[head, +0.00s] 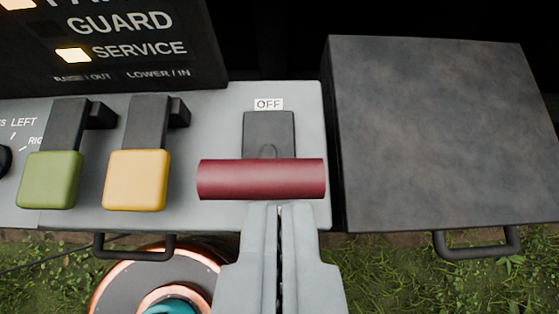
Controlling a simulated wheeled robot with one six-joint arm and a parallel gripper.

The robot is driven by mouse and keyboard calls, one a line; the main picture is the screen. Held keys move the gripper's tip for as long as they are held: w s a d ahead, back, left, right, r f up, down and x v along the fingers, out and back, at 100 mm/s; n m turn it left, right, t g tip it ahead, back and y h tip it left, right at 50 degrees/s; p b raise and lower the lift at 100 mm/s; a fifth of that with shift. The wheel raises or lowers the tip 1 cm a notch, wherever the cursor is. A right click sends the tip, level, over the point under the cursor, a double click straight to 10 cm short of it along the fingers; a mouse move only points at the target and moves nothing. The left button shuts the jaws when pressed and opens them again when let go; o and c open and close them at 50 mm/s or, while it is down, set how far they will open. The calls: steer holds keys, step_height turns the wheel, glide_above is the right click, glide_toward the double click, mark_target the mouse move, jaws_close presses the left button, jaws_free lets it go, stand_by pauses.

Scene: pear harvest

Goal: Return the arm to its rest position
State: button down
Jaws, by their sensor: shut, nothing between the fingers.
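My gripper (280,212) reaches up from the bottom of the head view with its two grey fingers together and nothing between them. Its tips are at the lower edge of a red cylindrical handle (261,179). I cannot tell whether they touch it. The handle belongs to a dark switch (269,132) under a label reading OFF (268,104). The rest of my arm is out of view.
Left of the handle are a yellow lever (137,180) and a green lever (50,180) on the grey panel (222,110). A dark sign with a lit SERVICE lamp (73,55) stands behind. A dark box (440,130) is at right. Grass lies below.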

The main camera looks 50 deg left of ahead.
steer(key=s+f+m+t+h, duration=0.7)
steer(key=s+f+m+t, duration=0.3)
steer(key=f+t, duration=0.1)
steer(key=shift+s+d+f, duration=0.25)
steer(key=shift+s+f, duration=0.1)
steer(key=shift+f, duration=0.2)
